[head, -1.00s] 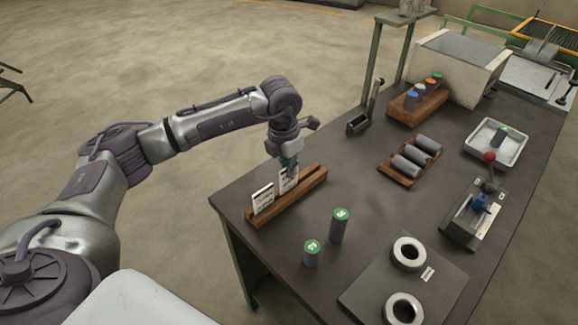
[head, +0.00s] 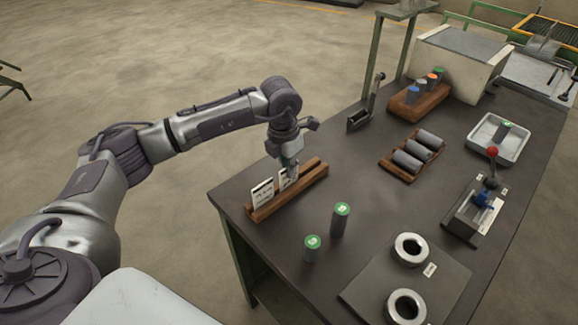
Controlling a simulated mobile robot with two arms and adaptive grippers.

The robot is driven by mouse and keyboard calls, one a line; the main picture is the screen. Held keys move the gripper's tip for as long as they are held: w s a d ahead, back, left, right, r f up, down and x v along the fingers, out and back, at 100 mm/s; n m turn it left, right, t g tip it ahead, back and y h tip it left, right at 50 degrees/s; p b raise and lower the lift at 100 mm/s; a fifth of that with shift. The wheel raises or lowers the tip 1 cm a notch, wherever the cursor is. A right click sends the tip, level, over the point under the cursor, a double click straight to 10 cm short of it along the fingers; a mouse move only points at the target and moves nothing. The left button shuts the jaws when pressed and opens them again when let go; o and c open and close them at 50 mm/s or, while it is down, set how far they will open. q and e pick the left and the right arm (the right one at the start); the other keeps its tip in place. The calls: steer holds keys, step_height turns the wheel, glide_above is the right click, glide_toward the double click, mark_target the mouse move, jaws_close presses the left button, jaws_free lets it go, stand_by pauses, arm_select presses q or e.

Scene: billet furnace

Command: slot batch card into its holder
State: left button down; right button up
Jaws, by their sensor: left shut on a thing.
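A wooden card holder (head: 312,178) lies near the left edge of the dark table. One white card (head: 262,192) with dark print stands in its near part. A second white card (head: 287,179) stands upright at the holder's middle, under my left gripper (head: 289,163). My left gripper is shut on this second card's top. The card's lower edge is at the holder, but I cannot tell how deep it sits in the slot. My right gripper is out of view.
Two grey cylinders with green tops (head: 340,220) stand right of the holder. A plate with two metal rings (head: 410,247) lies in front. A wooden rack of grey billets (head: 412,155), a lever (head: 368,105) and a white tray (head: 497,138) stand farther back.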

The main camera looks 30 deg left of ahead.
arm_select(q)
steer(key=c, duration=1.2)
jaws_free()
steer(key=shift+r, duration=0.55)
steer(key=r, duration=0.3)
steer(key=s+r, duration=0.1)
steer(key=r, duration=0.7)
steer(key=shift+s+a, duration=0.2)
steer(key=shift+f, duration=0.15)
